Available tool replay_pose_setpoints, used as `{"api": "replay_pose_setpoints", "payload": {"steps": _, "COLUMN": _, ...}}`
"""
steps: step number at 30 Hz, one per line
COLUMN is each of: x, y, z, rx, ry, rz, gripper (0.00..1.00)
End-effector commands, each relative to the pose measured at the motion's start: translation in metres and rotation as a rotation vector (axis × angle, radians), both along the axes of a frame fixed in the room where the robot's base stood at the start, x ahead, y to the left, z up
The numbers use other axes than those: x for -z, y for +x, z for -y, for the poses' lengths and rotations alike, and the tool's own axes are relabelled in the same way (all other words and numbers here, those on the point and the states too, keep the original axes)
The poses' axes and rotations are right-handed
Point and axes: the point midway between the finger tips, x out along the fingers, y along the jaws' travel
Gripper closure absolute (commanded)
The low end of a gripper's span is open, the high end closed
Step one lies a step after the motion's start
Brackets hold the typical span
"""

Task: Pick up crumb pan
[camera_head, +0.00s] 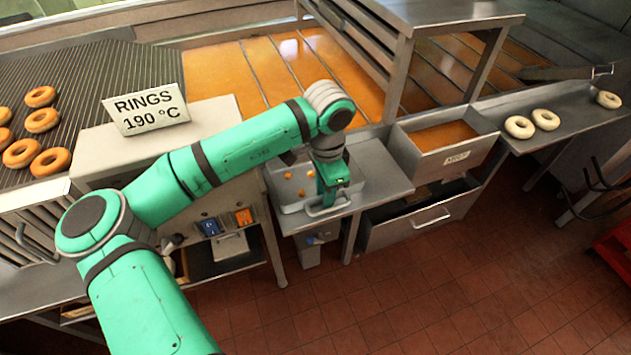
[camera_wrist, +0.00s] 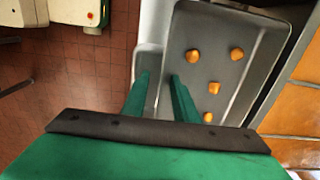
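The crumb pan (camera_head: 285,208) is a shallow grey metal tray with a bar handle at its front, on the steel counter below the orange glaze bed. Several orange-brown crumbs lie in it. In the wrist view the pan (camera_wrist: 218,30) fills the right of centre, with its handle edge on the left. My gripper (camera_head: 328,196) points down over the front of the pan, near the handle. In the wrist view my gripper (camera_wrist: 158,75) has its two green fingers apart, one toward the handle side and one over the pan. I cannot tell whether they touch it.
A "RINGS 190 °C" sign (camera_head: 145,108) stands at left, near a rack of brown rings (camera_head: 40,120). Pale rings (camera_head: 519,127) lie on the right shelf. The tiled floor in front is clear.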

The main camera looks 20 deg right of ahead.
Motion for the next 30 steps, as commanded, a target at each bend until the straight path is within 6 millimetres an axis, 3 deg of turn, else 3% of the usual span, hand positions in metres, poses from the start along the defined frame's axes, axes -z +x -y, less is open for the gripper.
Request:
{"api": "replay_pose_setpoints", "payload": {"steps": 2, "x": 0.0, "y": 0.0, "z": 0.0, "rx": 0.0, "ry": 0.0, "rz": 0.0, "gripper": 0.74}}
{"api": "replay_pose_setpoints", "payload": {"steps": 5, "x": 0.0, "y": 0.0, "z": 0.001, "rx": 0.001, "ry": 0.0, "rz": 0.0, "gripper": 0.97}}
{"api": "replay_pose_setpoints", "payload": {"steps": 6, "x": 0.0, "y": 0.0, "z": 0.001, "rx": 0.001, "ry": 0.0, "rz": 0.0, "gripper": 1.0}}
{"api": "replay_pose_setpoints", "payload": {"steps": 19, "x": -0.008, "y": 0.0, "z": 0.0, "rx": 0.0, "ry": -0.001, "rz": 0.0, "gripper": 1.0}}
{"api": "replay_pose_setpoints", "payload": {"steps": 30, "x": -0.072, "y": 0.0, "z": 0.001, "rx": -0.001, "ry": -0.001, "rz": 0.001, "gripper": 1.0}}
